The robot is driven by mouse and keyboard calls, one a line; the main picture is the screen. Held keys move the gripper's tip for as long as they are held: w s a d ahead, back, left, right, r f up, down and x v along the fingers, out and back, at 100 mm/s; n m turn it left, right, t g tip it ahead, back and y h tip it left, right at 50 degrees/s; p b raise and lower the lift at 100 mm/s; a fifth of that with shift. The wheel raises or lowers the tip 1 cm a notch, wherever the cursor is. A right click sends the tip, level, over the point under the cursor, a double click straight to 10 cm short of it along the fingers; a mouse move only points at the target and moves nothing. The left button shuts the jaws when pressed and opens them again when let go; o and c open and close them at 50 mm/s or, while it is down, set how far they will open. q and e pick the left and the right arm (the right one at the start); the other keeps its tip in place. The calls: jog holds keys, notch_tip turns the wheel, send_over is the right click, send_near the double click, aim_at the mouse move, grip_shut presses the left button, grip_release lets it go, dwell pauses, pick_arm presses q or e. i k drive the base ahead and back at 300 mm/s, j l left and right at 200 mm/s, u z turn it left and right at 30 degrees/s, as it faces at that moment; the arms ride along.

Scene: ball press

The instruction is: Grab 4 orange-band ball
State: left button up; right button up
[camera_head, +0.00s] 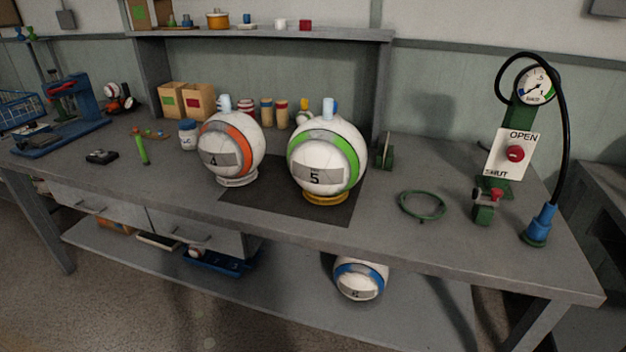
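A white ball with an orange band and the number 4 (222,142) stands on a pale ring base on the workbench, left of centre. A light-blue peg sticks up from its top. Close to its right stands a white ball with a green band and the number 5 (327,155), on a yellow ring base. Both balls are upright on a dark mat (270,205), the orange-band ball at its left side. Neither of my grippers shows in the head view.
A white jar (188,134) stands just left of the orange-band ball; a green stick (141,148) is further left. At right are a green hose ring (422,205), a small clamp (486,207) and a gauge stand (525,130). A blue-band ball (360,279) lies on the lower shelf.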

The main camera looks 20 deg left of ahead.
aim_at(231, 143)
jog(key=i+j+u, duration=0.9)
jog(key=i+u, duration=0.2)
jog(key=i, duration=0.2)
